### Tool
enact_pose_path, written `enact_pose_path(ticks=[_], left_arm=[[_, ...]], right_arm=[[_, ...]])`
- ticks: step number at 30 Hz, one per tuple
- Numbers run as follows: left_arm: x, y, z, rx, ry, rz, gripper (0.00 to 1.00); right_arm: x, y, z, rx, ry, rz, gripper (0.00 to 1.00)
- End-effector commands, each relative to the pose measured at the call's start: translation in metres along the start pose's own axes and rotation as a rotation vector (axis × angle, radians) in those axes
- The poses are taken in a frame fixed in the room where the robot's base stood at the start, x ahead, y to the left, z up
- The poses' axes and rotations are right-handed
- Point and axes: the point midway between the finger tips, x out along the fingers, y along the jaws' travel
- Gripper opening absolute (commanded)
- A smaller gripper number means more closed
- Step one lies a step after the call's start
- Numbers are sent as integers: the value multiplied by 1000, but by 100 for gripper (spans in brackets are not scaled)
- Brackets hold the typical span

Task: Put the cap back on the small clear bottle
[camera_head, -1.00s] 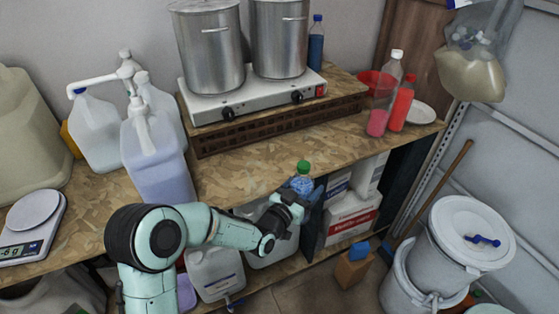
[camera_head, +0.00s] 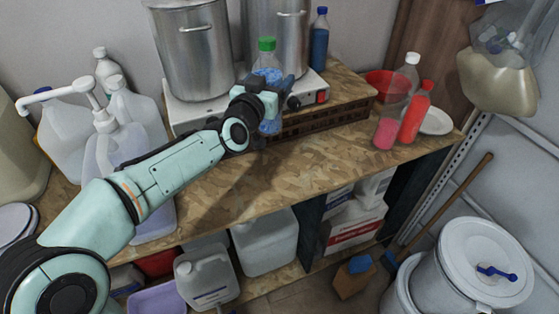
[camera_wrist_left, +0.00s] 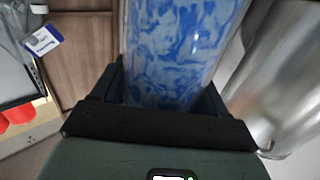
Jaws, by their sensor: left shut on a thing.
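My left gripper (camera_head: 265,92) is shut around a small clear bottle (camera_head: 268,62) with a blue pattern or contents. It holds the bottle upright over the worktop, in front of the hotplate. A green cap (camera_head: 267,44) sits on top of this bottle. In the left wrist view the bottle's blue-patterned body (camera_wrist_left: 178,45) stands between my fingers; its top is out of that view. No loose cap shows. My right gripper is not in view.
Two steel pots (camera_head: 192,50) stand on the white hotplate (camera_head: 185,117). The front worktop (camera_head: 290,175) is clear.

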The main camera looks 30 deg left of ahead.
Motion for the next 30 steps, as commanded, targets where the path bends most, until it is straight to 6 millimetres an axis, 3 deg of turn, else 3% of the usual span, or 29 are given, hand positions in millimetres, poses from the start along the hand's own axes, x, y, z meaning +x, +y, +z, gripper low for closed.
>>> enact_pose_path(ticks=[1, 5, 17, 25, 30], left_arm=[[-2, -1, -12, -1, 8, 3, 0], [-4, -2, -22, 1, 5, 10, 0], [-4, -1, -18, 1, 2, 13, 0], [-5, 0, 45, 1, -3, 16, 0], [-4, -1, 86, 1, -3, 14, 0]], right_arm=[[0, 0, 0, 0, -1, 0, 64], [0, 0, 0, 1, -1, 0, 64], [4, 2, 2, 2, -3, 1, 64], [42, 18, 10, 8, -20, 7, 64], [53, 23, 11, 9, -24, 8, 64]])
